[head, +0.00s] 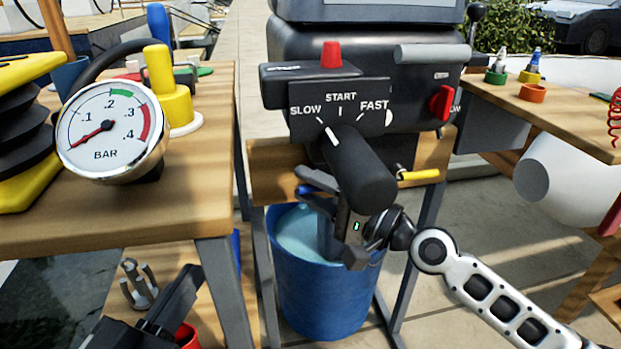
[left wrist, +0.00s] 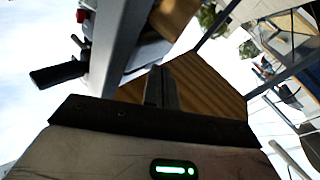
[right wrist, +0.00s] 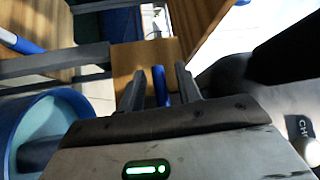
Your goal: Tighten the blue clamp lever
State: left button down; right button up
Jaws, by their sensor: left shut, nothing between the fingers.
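The blue clamp lever (head: 306,188) shows as a small blue piece below the motor's tiller handle, mostly hidden by my right gripper (head: 304,183). In the right wrist view the blue lever (right wrist: 160,86) stands between the two fingers of my right gripper (right wrist: 160,82), with gaps on both sides. That gripper is open around it and does not look closed on it. My left gripper (head: 192,278) is low at the left, beside the left table's leg. In the left wrist view its fingers (left wrist: 160,86) are together and empty, with a wooden board beyond.
The black tiller handle (head: 362,175) hangs just above my right gripper. A blue bucket of water (head: 325,300) stands below it. The left table (head: 215,130) holds a pressure gauge (head: 112,130). A yellow lever (head: 418,175) is right of the tiller. The right table (head: 575,120) holds small fittings.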

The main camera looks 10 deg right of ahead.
jog(key=shift+w+a, duration=0.1)
grip_shut()
